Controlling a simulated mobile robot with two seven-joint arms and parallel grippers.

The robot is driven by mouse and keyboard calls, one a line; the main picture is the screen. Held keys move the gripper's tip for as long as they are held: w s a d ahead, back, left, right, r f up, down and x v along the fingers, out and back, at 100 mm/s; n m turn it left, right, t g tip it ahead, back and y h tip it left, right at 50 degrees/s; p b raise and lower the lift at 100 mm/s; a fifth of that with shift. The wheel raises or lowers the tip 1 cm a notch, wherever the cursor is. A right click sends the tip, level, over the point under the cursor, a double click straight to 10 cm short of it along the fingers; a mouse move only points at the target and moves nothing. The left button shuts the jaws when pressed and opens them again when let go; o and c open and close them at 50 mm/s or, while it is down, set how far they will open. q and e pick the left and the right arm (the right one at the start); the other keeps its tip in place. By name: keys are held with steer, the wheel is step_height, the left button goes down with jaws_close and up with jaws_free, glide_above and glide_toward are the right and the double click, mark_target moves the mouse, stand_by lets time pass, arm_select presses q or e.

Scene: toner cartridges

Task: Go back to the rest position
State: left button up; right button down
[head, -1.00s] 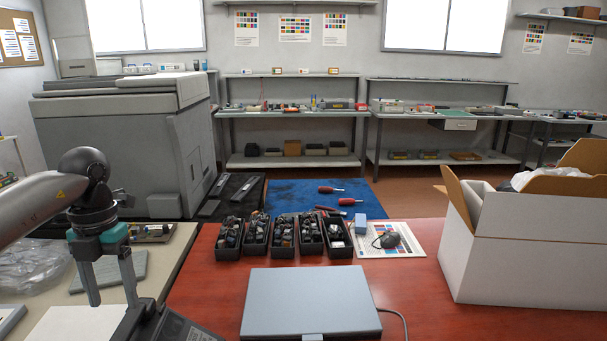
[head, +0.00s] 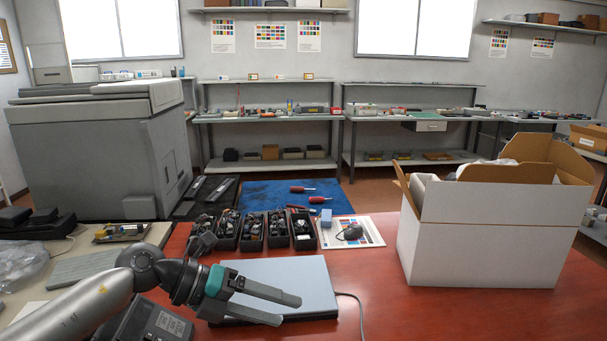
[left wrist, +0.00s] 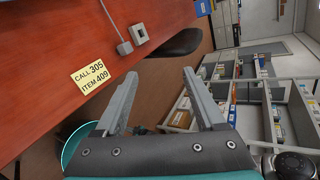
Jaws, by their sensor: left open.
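My left gripper (head: 290,308) is open and empty in the head view. Its fingers point right, above the near side of the closed grey laptop-like slab (head: 285,272) on the red table. In the left wrist view my left gripper (left wrist: 160,95) shows two spread fingers with nothing between them. That view looks past a red surface's edge toward the floor and shelves. My right gripper is in neither view.
A white open carton (head: 480,240) stands on the red table (head: 375,295) at the right. Several black bins (head: 252,232) and a mouse (head: 351,232) lie farther back. A yellow note (left wrist: 90,77) lies on the red surface. The table's front right is clear.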

arm_select(q)
steer(key=d+r+n+t+h, duration=0.4)
steer(key=d+r+h, duration=0.1)
steer(key=d+r, duration=0.15)
steer(key=w+a+r+n+t+y, duration=0.2)
steer(key=a+r+n+t, duration=0.1)
steer(key=n+t, duration=0.65)
steer(key=s+a+f+n+g+y, duration=0.1)
steer(key=s+a+f+n+y, duration=0.1)
steer(key=a+f+n+y, duration=0.6)
steer(key=s+a+f+n+g+y, duration=0.1)
steer(key=s+a+f+n+y, duration=0.3)
steer(key=f+n+y, duration=0.5)
steer(key=s+a+f+n+g+h, duration=0.1)
steer(key=s+f+n+g, duration=0.1)
steer(key=s+f+g, duration=0.6)
steer(key=s+a+f+n+g+h, duration=0.1)
steer(key=s+a+f+n+g, duration=0.15)
steer(key=s, duration=1.05)
step_height(320, 180, down, 23)
steer(key=s+g, duration=0.1)
steer(key=s+a+f+g, duration=0.1)
steer(key=s+f, duration=1.2)
steer(key=s, duration=0.2)
steer(key=shift+a+f, duration=0.15)
steer(key=shift+a, duration=0.15)
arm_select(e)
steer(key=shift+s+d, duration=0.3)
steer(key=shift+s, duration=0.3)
